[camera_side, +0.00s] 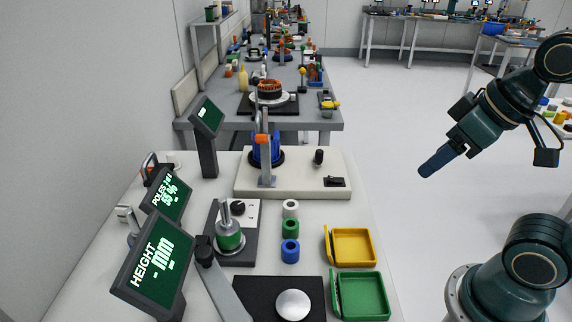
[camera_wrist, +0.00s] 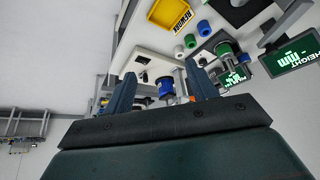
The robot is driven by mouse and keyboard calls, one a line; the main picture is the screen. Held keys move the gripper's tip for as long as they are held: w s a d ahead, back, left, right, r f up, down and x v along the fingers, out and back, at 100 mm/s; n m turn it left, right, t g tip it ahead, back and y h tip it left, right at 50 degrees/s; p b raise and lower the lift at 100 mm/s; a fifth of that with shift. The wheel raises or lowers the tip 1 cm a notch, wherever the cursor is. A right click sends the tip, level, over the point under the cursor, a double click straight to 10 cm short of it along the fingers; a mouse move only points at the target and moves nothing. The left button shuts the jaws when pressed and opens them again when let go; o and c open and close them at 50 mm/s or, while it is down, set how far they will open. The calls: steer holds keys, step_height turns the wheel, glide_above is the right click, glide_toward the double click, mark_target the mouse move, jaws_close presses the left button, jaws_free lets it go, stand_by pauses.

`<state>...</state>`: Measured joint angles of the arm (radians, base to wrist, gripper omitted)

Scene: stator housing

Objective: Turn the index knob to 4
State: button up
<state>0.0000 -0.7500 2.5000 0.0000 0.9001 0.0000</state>
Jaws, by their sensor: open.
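Two black knobs show in the side view, and I cannot tell which is the index knob. One knob (camera_side: 238,207) sits on a small white box beside a fixture holding a green part (camera_side: 229,240). The other knob (camera_side: 319,157) stands on a pale base plate (camera_side: 288,186), right of a blue housing (camera_side: 258,152). No dial numbers are readable. My gripper (camera_side: 428,168) is raised at the right, beyond the bench edge and well apart from both knobs. In the wrist view my gripper (camera_wrist: 160,70) has its two fingers spread with nothing held; the blue housing (camera_wrist: 167,87) appears beyond them.
Yellow (camera_side: 353,247) and green (camera_side: 361,296) trays line the bench's right side. White, green and blue rings (camera_side: 290,250) stand left of them. Display screens (camera_side: 158,262) rise at the left. A black switch (camera_side: 335,182) sits on the base plate.

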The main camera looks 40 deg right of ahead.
steer(key=w+a+r+n+g, duration=0.2)
steer(key=w+a+r+n, duration=0.15)
steer(key=w+r, duration=1.1)
steer(key=n+g, duration=0.4)
steer(key=n, duration=0.1)
glide_above(237, 205)
step_height(237, 205, down, 10)
step_height(237, 205, down, 14)
steer(key=shift+r, duration=0.15)
steer(key=shift+f, duration=6.85)
steer(key=shift+c, duration=0.3)
steer(key=c, duration=0.9)
